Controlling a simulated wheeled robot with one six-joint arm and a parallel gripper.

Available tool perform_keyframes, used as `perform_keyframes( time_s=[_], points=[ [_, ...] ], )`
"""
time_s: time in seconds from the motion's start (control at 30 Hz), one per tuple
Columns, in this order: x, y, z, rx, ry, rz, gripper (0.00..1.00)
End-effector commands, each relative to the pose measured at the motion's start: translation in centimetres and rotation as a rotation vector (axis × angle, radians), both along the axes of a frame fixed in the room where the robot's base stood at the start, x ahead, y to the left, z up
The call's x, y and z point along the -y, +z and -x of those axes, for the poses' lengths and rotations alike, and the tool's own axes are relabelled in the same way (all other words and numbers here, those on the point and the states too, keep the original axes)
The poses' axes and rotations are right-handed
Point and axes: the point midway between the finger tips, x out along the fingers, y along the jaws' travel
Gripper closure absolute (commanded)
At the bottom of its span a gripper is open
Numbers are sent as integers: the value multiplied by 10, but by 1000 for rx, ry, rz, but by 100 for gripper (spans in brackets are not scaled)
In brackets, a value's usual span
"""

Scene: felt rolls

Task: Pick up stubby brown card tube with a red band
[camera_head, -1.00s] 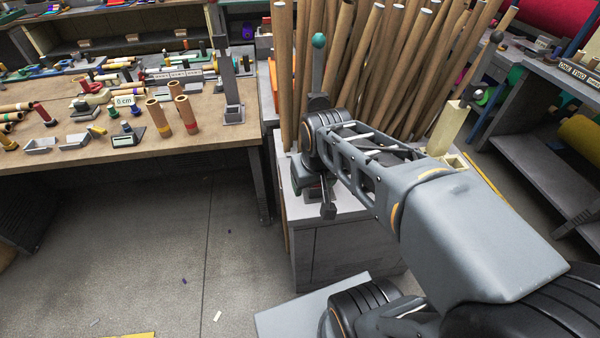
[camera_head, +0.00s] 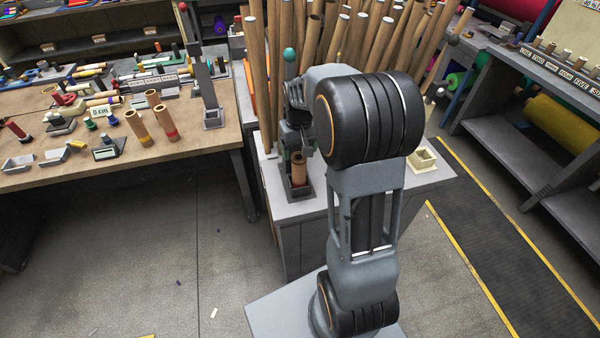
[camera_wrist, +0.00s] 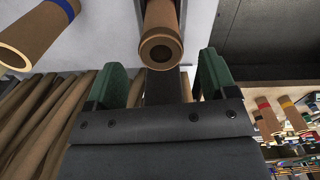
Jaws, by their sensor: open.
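A short brown card tube (camera_head: 299,168) stands upright in a grey holder (camera_head: 299,192) on the white cabinet; no red band shows on it. My gripper (camera_head: 298,140) is just above it, partly hidden by my arm. In the wrist view my gripper (camera_wrist: 162,75) is open and empty, its green fingers apart, with the open end of that tube (camera_wrist: 160,38) ahead, between their lines. On the left bench stands a brown tube with a red band (camera_head: 164,120), away from my gripper; it looks to be the red-banded tube (camera_wrist: 267,115) at the right of the wrist view.
A yellow-banded tube (camera_head: 137,127) stands beside the red-banded one on the bench (camera_head: 190,148). Tall brown rolls (camera_head: 342,50) crowd behind the cabinet top (camera_head: 390,188). A blue-banded tube (camera_wrist: 38,35) is close at the wrist view's upper left.

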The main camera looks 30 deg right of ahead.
Motion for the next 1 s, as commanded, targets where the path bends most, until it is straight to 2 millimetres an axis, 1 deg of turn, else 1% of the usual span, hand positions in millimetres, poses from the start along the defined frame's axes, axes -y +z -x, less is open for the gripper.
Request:
perform_keyframes(
  time_s=[0.1, 0.33, 0.53, 0.63, 0.8, 0.97, 1.0],
  points=[
    [0, -11, 0, -1, 0, 0, 22],
    [-1, -23, 1, -3, 0, 0, 22],
    [-2, -51, 3, -4, 1, -1, 22],
    [-2, -61, 2, -3, 1, 0, 22],
    [-2, -68, 2, 0, 1, 0, 22],
    [-2, -68, 2, 1, 1, 0, 22],
    [-2, -68, 2, 1, 1, 0, 24]
  ],
)
